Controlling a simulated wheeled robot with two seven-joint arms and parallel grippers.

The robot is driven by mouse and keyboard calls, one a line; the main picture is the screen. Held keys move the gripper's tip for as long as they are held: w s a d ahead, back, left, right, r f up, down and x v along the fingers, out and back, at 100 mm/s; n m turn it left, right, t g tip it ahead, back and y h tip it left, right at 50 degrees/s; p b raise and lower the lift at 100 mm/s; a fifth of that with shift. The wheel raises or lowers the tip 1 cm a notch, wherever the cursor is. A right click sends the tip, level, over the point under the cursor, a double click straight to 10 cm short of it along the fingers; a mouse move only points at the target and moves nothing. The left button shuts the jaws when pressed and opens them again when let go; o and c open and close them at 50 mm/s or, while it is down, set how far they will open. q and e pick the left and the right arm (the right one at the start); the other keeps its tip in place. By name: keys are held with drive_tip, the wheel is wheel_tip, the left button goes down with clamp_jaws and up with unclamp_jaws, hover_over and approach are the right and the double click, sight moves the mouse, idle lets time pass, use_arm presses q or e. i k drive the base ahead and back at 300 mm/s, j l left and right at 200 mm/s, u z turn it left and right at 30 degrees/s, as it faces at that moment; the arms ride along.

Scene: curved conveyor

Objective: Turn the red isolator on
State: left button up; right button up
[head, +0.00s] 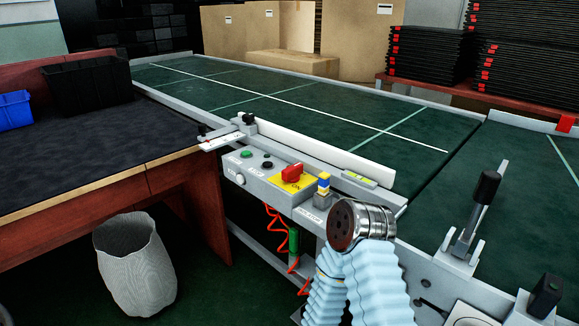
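The red isolator (293,173) is a rotary knob on a yellow plate (282,184). It sits on the sloping top of a grey control box (262,184) at the conveyor's near edge. Its handle lies slantwise, and lettering that seems to read ON shows on the plate. One of my arms, in a pale blue ribbed sleeve, rises from the bottom right of centre. It ends in view at a metal joint with a dark round face, right of and nearer than the isolator. No gripper fingers show. Nothing visible touches the isolator.
A green button (246,154), a black button (267,165) and a small yellow-and-blue block (323,184) are near the isolator. A white rail (310,148) runs behind it. An upright black-handled clamp (487,188) stands at right. A wastebasket (137,265) stands below the workbench.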

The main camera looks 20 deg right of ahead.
sight(291, 174)
drive_tip(key=j, duration=0.25)
drive_tip(key=i+j, duration=0.15)
drive_tip(key=j+z, duration=0.25)
drive_tip(key=z, duration=0.2)
drive_tip(key=j+z, duration=0.3)
drive_tip(key=z, duration=0.15)
drive_tip(key=j+z, duration=0.3)
drive_tip(key=z, duration=0.15)
